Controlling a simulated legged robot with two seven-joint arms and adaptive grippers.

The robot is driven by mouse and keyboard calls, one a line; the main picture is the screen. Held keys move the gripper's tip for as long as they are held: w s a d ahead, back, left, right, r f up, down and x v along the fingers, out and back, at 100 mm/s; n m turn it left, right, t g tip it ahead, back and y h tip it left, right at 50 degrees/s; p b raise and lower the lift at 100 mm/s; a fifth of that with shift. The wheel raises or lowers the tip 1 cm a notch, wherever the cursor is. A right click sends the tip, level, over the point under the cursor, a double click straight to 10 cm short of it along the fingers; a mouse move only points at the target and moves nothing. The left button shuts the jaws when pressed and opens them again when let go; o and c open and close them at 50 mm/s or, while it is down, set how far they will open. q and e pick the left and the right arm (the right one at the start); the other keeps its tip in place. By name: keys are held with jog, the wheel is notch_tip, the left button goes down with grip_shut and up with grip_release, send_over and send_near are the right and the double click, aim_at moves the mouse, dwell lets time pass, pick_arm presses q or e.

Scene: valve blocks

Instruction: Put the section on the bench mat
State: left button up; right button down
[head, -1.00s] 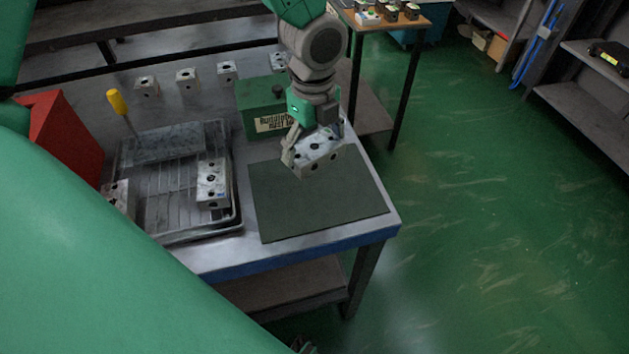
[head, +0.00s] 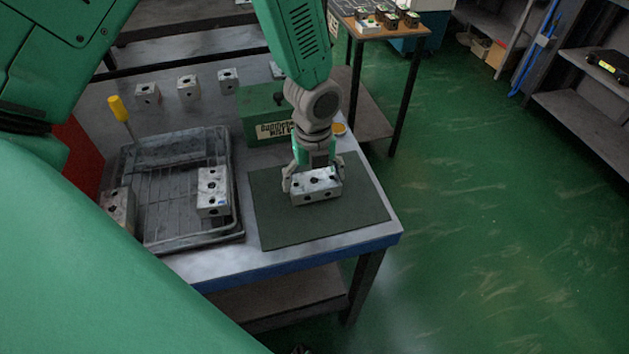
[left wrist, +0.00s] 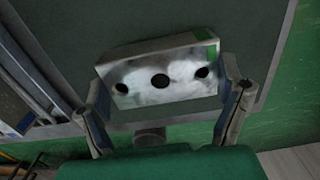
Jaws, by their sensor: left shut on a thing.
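The section, a pale metal block with round holes (head: 317,187), is between the fingers of my left gripper (head: 314,180), which is shut on its two ends. The block is level, over the middle of the dark green bench mat (head: 290,228). I cannot tell whether its underside touches the mat. In the left wrist view the block (left wrist: 160,90) shows its face with a row of holes, with one finger at each end and the mat (left wrist: 110,22) behind it. My right gripper is not in view.
A black tray (head: 237,190) left of the mat holds another block (head: 212,192) and a further one at its left. A yellow-handled tool (head: 118,108) stands beyond. A green box (head: 262,115) stands behind the mat. Several small blocks line the bench's back. The mat's front is clear.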

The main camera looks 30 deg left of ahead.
aim_at(315, 181)
pick_arm(q)
jog(key=shift+f, duration=0.6)
jog(key=shift+d, duration=0.25)
jog(key=o, duration=1.4)
jog(key=shift+d, duration=0.1)
jog(key=shift+o, duration=0.2)
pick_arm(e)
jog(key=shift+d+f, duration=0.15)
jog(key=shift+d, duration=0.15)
pick_arm(q)
jog(key=shift+r, duration=0.25)
notch_tip(315, 181, up, 12)
jog(key=p, duration=0.1)
jog(key=shift+a+f, duration=0.15)
jog(key=shift+a, duration=0.05)
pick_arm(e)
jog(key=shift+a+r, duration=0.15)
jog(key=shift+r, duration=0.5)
pick_arm(q)
jog(key=shift+f, duration=0.1)
